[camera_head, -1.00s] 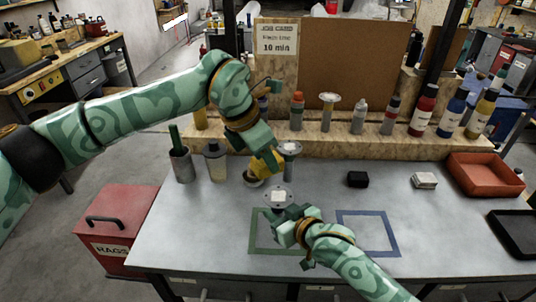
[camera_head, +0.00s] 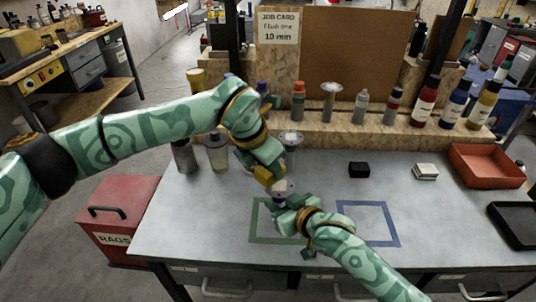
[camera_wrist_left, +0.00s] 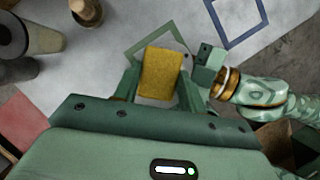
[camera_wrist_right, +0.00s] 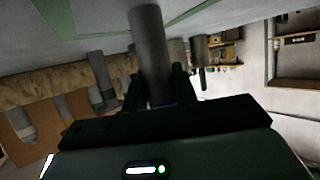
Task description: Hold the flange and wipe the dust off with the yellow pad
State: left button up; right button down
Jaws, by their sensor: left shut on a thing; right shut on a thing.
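My right gripper (camera_head: 287,201) is shut on the grey metal flange (camera_head: 283,186), held above the green outlined square near the table's front. The flange's grey cylindrical part (camera_wrist_right: 150,50) stands between the fingers in the right wrist view. My left gripper (camera_head: 268,177) is shut on the yellow pad (camera_wrist_left: 161,74). In the head view the pad (camera_head: 263,175) is at the flange's upper left edge. In the left wrist view the pad hides most of the flange. I cannot tell whether they touch. Dust is too small to make out.
A disc-topped metal piece (camera_head: 291,138) stands just behind my left gripper. Bottles and jars line the wooden ledge (camera_head: 400,138). The blue outlined square (camera_head: 369,222) is empty.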

pick_arm(q)
jog(key=shift+f, duration=1)
jog(key=shift+d, duration=1.95)
jog(key=shift+a, duration=1.85)
jog(key=shift+a+r, duration=0.1)
jog(key=shift+a, duration=0.05)
notch_tip(320, 180, up, 7)
jog(key=shift+r, duration=0.4)
jog(key=shift+s, duration=0.2)
